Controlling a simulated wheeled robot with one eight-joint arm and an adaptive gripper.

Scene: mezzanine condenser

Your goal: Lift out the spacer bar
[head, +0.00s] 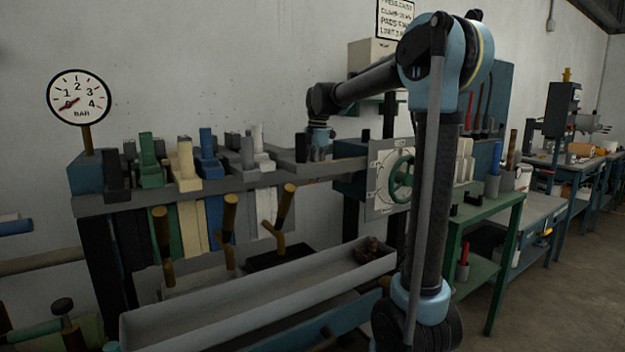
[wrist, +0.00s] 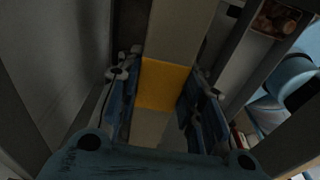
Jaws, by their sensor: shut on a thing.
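My gripper (head: 318,146) is at the right part of the grey rail in the head view, pointing down. In the wrist view, the blue fingers of my gripper (wrist: 163,104) stand on both sides of a pale grey bar with a yellow band (wrist: 165,82), which I take to be the spacer bar. They are shut on it at the band. The bar runs lengthwise between the fingers, and its far end is out of sight. In the head view the fingertips and the held bar are hidden or too small to make out.
Several coloured bars, including a green one (head: 150,160), a cream one (head: 186,165) and a blue one (head: 209,160), hang along the grey rail (head: 240,184). A pressure gauge (head: 79,97), a green handwheel (head: 400,174), brown-handled levers (head: 283,212) and a long grey trough (head: 250,300) stand close by.

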